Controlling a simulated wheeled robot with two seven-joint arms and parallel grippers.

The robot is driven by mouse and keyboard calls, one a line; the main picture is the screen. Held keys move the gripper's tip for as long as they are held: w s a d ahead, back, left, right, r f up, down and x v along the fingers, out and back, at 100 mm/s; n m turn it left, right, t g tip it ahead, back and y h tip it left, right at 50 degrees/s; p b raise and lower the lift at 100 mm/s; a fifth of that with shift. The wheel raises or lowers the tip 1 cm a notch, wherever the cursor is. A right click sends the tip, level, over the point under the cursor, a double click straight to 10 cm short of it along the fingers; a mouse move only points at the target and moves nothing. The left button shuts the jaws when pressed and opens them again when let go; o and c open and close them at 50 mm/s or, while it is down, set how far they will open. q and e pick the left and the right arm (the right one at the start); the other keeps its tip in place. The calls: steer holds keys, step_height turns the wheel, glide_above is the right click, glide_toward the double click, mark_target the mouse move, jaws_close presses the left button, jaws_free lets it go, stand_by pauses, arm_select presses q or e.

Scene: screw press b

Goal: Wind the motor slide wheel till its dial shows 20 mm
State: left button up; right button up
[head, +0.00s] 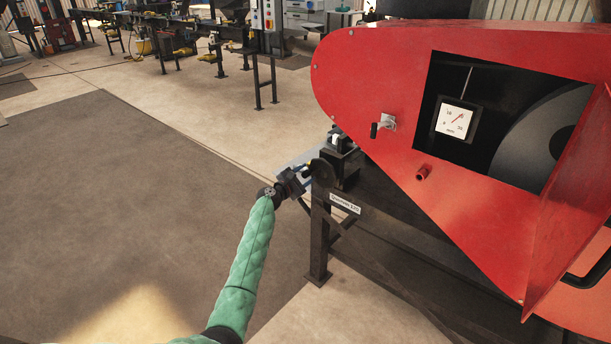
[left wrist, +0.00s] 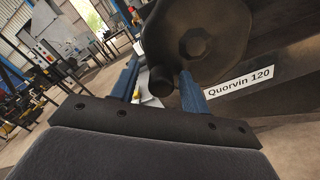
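The motor slide wheel (head: 322,173) is a dark disc at the end of the black frame; in the left wrist view it (left wrist: 208,22) fills the upper middle. Its dark round handle (left wrist: 161,82) sticks out towards me. My left gripper (head: 302,173) is at the wheel. In the left wrist view its two blue fingers (left wrist: 160,88) stand on either side of the handle, with small gaps showing, so it looks open. The dial (head: 453,120) is a white square face behind the red guard's opening. Its red needle points up and right, near the mark that seems to read 20; the exact value is too small to read.
A label "Quorvin 120" (left wrist: 239,80) is on the frame beside the wheel. Open floor (head: 130,200) lies to the left; benches stand at the back.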

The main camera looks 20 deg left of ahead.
steer(key=shift+a, duration=0.15)
arm_select(q)
steer(key=shift+s, duration=0.25)
steer(key=v, duration=0.5)
steer(key=shift+s+a+b, duration=0.15)
steer(key=shift+s+b, duration=0.2)
steer(key=shift+b, duration=0.05)
steer(key=shift+v, duration=0.75)
arm_select(e)
steer(key=shift+w+a+f, duration=0.15)
steer(key=shift+a+f, duration=0.35)
steer(key=shift+f, duration=0.2)
